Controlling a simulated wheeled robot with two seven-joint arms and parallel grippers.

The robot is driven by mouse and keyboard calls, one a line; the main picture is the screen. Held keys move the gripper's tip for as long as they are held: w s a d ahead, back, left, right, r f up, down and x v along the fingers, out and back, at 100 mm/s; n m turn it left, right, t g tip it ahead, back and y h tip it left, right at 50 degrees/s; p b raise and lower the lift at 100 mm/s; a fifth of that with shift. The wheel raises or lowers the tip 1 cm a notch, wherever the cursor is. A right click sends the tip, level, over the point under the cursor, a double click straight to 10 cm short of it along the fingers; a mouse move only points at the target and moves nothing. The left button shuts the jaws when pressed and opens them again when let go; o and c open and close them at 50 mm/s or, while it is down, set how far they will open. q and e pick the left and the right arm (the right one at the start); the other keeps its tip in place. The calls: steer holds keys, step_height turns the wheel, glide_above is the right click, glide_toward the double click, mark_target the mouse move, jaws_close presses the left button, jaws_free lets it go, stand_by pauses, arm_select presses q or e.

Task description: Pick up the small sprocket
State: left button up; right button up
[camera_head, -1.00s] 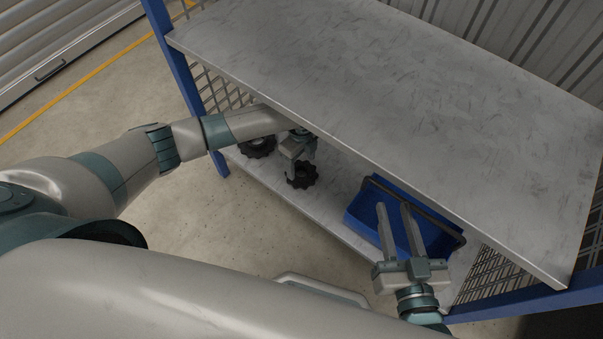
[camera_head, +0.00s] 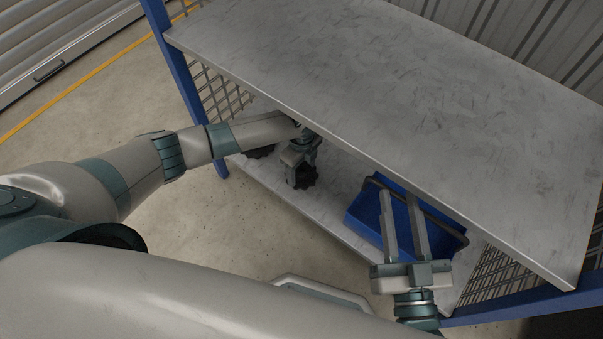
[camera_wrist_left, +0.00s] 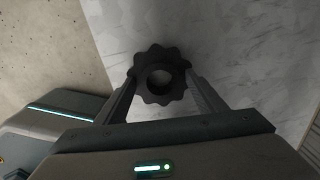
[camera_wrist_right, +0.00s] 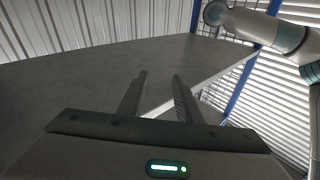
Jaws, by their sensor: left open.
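The small sprocket (camera_head: 306,181) is a dark toothed ring on the lower shelf, partly hidden by my left gripper. In the left wrist view the sprocket (camera_wrist_left: 160,57) lies flat with its round hole showing. My left gripper (camera_wrist_left: 160,79) is open, with one finger on each side of the sprocket's teeth; I cannot tell whether they touch it. In the head view my left gripper (camera_head: 303,172) reaches down under the upper shelf. My right gripper (camera_head: 399,195) is open and empty, in front of the blue bin. It also shows in the right wrist view (camera_wrist_right: 160,76).
A larger dark sprocket (camera_head: 260,153) lies behind my left forearm, mostly hidden. A blue bin (camera_head: 362,214) with a dark handle stands on the lower shelf (camera_head: 335,222). The upper shelf (camera_head: 390,110) overhangs both. Blue posts and wire mesh close the sides.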

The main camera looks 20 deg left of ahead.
arm_select(q)
steer(key=c, duration=1.5)
steer(key=shift+r, duration=0.15)
